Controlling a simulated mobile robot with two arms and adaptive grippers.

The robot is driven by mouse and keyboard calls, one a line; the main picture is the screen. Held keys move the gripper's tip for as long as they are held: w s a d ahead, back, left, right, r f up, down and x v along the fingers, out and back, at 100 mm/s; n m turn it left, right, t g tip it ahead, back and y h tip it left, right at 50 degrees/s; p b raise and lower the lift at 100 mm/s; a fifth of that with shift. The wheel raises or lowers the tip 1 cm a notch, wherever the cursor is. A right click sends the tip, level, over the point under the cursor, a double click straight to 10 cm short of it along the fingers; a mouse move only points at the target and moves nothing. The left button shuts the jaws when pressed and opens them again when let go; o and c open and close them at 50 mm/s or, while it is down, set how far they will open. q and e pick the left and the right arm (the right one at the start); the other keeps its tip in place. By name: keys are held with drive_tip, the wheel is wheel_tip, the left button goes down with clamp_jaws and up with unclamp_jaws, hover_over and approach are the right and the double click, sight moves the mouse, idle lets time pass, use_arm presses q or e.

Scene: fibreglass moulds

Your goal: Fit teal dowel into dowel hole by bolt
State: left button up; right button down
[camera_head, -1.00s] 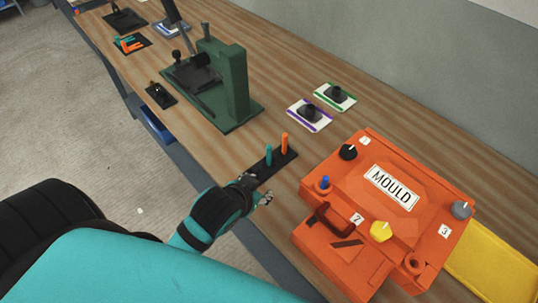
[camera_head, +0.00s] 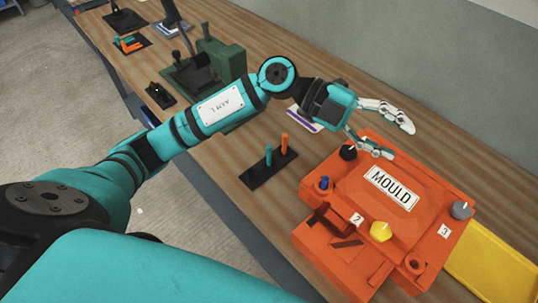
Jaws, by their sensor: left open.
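The teal dowel (camera_head: 268,155) stands upright in a black holder (camera_head: 258,179), beside an orange dowel (camera_head: 284,144). The orange mould (camera_head: 400,229) lies to the right of the holder. A small blue peg-like piece (camera_head: 324,183) sits at its left corner; I cannot tell whether it is the bolt. A round socket with a dark opening (camera_head: 416,264) shows at its front right corner. My left gripper (camera_head: 400,140) is open and empty, above the mould's back left edge and away from the teal dowel. My right gripper is not in view.
The mould carries a black knob (camera_head: 348,152), a yellow knob (camera_head: 380,231) and a grey knob (camera_head: 461,210). A yellow tray (camera_head: 495,265) lies to its right. A green press (camera_head: 222,60) stands behind my left arm. Bare bench surrounds the holder.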

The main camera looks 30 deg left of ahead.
use_arm(q)
drive_tip(key=w+a+f+y, duration=0.3)
drive_tip(key=a+f+y, duration=0.3)
drive_tip(key=a+y, duration=0.15)
drive_tip(key=n+y, duration=0.5)
drive_tip(key=y, duration=0.3)
approach(269, 146)
drive_tip(key=shift+m+g, duration=0.3)
drive_tip(key=shift+g, duration=0.1)
drive_tip(key=f+p, duration=0.3)
drive_tip(key=f, duration=0.2)
drive_tip(key=shift+d+p, duration=0.2)
drive_tip(key=shift+p, duration=0.15)
wheel_tip(269, 146, down, 5)
drive_tip(key=p, duration=0.2)
drive_tip(key=shift+s+d+p, duration=0.1)
drive_tip(key=shift+s+p, duration=0.05)
drive_tip(key=shift+p, duration=0.15)
drive_tip(key=shift+f, duration=0.2)
clamp_jaws()
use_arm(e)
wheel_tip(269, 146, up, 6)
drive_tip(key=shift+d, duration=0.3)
